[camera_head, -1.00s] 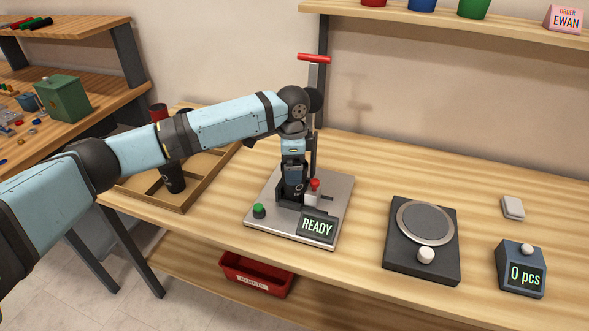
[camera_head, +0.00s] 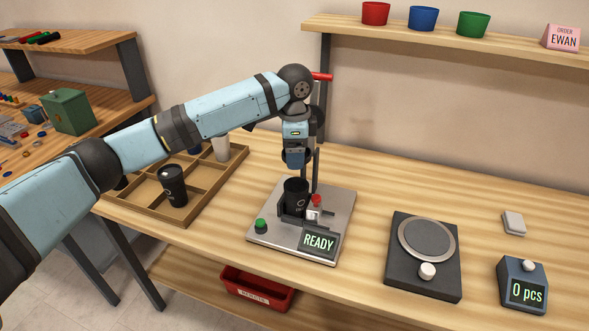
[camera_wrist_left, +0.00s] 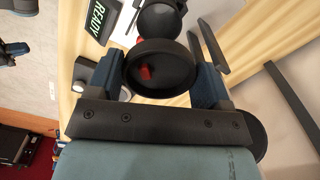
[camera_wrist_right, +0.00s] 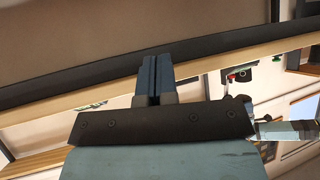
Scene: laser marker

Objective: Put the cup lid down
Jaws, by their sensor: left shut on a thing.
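My left gripper (camera_head: 296,162) is above the laser marker, with its fingers pointing down. In the left wrist view its blue fingers (camera_wrist_left: 154,82) are shut on the cup lid (camera_wrist_left: 160,66), a dark round ring with a hollow middle where something red shows. In the head view I cannot make out the lid clearly. A black cup (camera_head: 295,192) stands upright in the holder on the marker's metal plate (camera_head: 272,238), below the left gripper and apart from it. My right gripper (camera_wrist_right: 154,78) shows only in its wrist view, with fingers together and nothing between them.
A divided wooden tray (camera_head: 212,196) at the left holds another black cup (camera_head: 173,185) and a pale one (camera_head: 221,147). The READY display (camera_head: 319,242) is on the plate. A black scale (camera_head: 410,282) and a counter (camera_head: 524,285) stand right. Bare table lies between marker and scale.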

